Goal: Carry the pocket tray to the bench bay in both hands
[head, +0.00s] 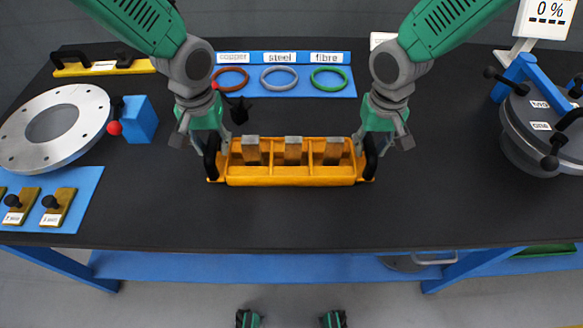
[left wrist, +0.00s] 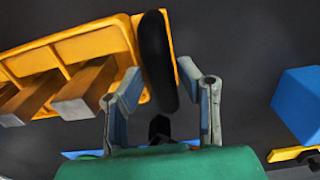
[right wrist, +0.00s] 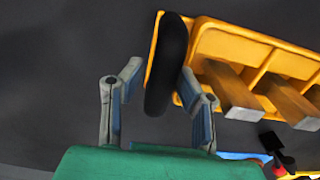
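The orange pocket tray (head: 290,181) sits on the dark bench top, with three grey-brown blocks (head: 293,152) standing in its pockets. It has a black handle at each end. My left gripper (head: 209,158) is at the tray's left handle (left wrist: 157,62). Its fingers are apart with the handle between them, and a gap shows. My right gripper (head: 377,155) is at the right handle (right wrist: 168,65). Its fingers are also apart on either side of it, with a gap on one side. I cannot pick out a marked bench bay.
Behind the tray is a blue board with brown, grey and green rings (head: 328,79). A flanged disc (head: 57,128) and blue block (head: 138,119) are left. A round lidded vessel (head: 545,130) is right. Bare bench (head: 300,220) lies in front, a blue shelf (head: 250,266) below.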

